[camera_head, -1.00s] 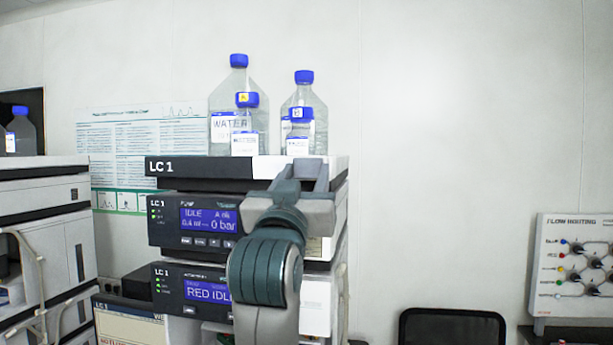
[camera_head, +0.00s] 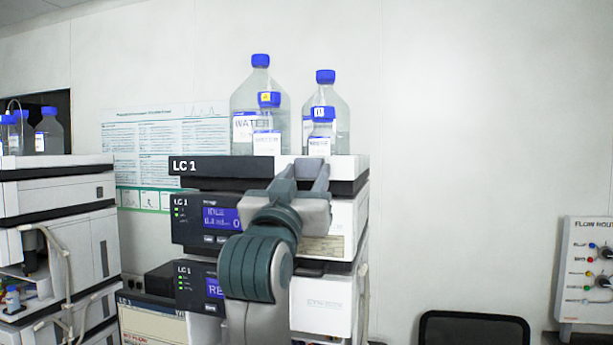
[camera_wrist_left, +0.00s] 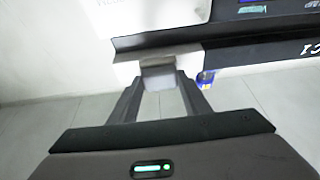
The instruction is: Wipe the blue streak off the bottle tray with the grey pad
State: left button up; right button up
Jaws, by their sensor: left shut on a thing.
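The bottle tray (camera_head: 346,164) is the slab on top of the LC 1 stack, with a dark left front and a pale right front. My left gripper (camera_head: 303,173) is at the tray's front edge, right of its LC 1 label, and covers part of the front. In the left wrist view, my left gripper (camera_wrist_left: 161,84) is shut on the grey pad (camera_wrist_left: 158,78), which sits between the fingertips close against the tray's edge. I cannot tell whether the pad touches the tray. I make out no blue streak in either view. My right gripper is not in view.
Several blue-capped bottles (camera_head: 260,105) stand on the tray just behind my gripper. Modules with blue displays (camera_head: 222,218) are below. Another instrument stack (camera_head: 60,190) stands left, and a dark chair back (camera_head: 474,328) is low right. The air right of the stack is free.

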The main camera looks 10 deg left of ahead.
pick_arm(q)
jog(key=shift+w+a, duration=0.1)
jog(key=shift+a, duration=1.95)
jog(key=shift+s+a, duration=0.1)
jog(key=shift+s, duration=2.85)
jog(key=shift+s, duration=1.5)
